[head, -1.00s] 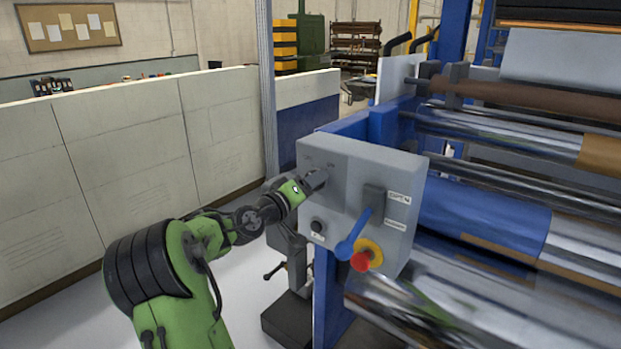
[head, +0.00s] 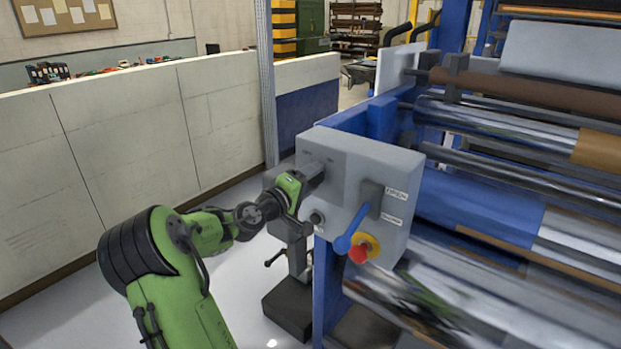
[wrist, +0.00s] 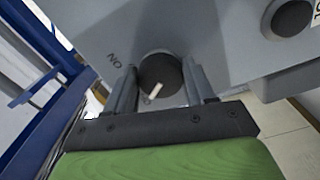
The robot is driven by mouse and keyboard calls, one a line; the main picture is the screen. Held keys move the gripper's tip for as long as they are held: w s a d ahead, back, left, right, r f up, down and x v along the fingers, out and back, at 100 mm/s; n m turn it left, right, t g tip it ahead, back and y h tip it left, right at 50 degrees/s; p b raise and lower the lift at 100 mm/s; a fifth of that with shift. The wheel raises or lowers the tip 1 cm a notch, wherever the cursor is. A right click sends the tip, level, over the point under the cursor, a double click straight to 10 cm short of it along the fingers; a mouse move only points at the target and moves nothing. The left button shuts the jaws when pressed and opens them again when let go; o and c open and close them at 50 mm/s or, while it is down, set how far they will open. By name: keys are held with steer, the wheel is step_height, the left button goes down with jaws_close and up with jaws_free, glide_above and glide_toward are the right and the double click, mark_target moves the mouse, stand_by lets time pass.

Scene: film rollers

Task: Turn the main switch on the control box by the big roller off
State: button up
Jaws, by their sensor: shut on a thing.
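The grey control box (head: 345,217) stands at the near end of the big roller machine. In the wrist view its main switch (wrist: 160,74) is a dark round knob with a white pointer mark, set on the box's face. An upside-down "ON" label is on the panel to the upper left of the knob. My gripper (wrist: 160,88) has one finger on each side of the knob and is shut on it. In the head view my gripper (head: 315,174) reaches the upper left of the box face and hides the switch.
A blue lever (head: 352,232), a red button on yellow (head: 358,253) and a black knob (head: 317,219) share the box face. Shiny rollers (head: 480,230) lie to the right. A pale low wall (head: 120,150) stands behind my arm.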

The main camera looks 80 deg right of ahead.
steer(key=o, duration=1)
steer(key=shift+o, duration=0.2)
steer(key=v, duration=1.5)
steer(key=shift+w+a+b, duration=0.2)
steer(key=shift+a+b, duration=0.1)
steer(key=shift+a, duration=0.05)
